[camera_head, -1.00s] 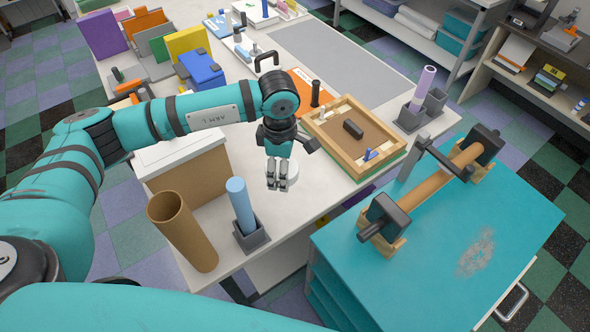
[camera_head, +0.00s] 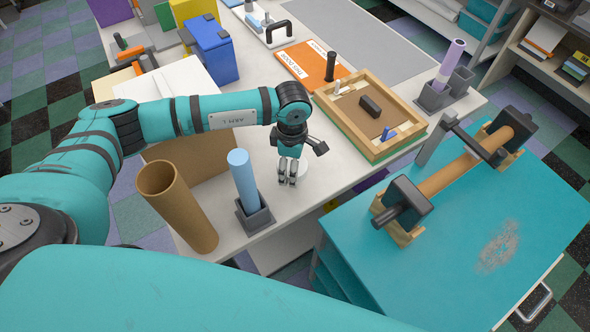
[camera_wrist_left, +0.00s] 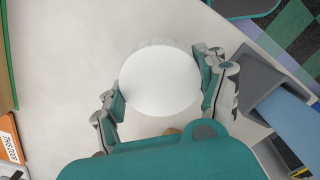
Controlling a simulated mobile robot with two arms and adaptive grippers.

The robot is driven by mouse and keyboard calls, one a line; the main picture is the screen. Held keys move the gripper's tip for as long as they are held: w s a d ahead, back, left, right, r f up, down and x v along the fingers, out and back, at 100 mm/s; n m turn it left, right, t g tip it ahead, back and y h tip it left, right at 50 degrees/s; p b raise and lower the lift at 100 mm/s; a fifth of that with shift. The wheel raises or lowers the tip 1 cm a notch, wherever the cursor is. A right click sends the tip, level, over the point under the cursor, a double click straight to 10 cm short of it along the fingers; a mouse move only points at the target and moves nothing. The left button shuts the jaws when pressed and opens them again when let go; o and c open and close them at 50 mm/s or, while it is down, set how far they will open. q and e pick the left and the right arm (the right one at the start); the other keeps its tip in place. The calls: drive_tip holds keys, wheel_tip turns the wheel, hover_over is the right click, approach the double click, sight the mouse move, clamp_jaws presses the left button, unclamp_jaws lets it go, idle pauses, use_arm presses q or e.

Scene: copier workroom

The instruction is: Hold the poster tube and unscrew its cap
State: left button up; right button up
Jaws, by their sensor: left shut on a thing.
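My left gripper (camera_head: 288,180) points down over the white table and is shut on a white round cap (camera_head: 302,168). In the left wrist view the cap (camera_wrist_left: 160,82) is a pale disc with a ribbed rim, with a finger on each side. Whether a tube is under it is hidden; only a small brown patch shows below its edge. A brown cardboard tube (camera_head: 445,178) lies across wooden cradles with dark clamps on the teal cabinet (camera_head: 450,250). Another brown tube (camera_head: 190,215), open at the top, stands at the table's near edge. My right gripper is not in view.
A light-blue tube (camera_head: 243,178) stands in a grey holder (camera_head: 255,217) just left of my left gripper. A wooden tray (camera_head: 335,125) is to its right. A purple tube (camera_head: 449,62) stands farther back. A white-lidded box (camera_head: 165,80) is behind my left arm.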

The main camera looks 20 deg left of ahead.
use_arm(q)
wheel_tip(320, 180, down, 4)
drive_tip(key=shift+p, duration=0.55)
drive_tip(key=shift+f, duration=0.45)
drive_tip(key=shift+f, duration=0.15)
drive_tip(key=o, duration=1.3)
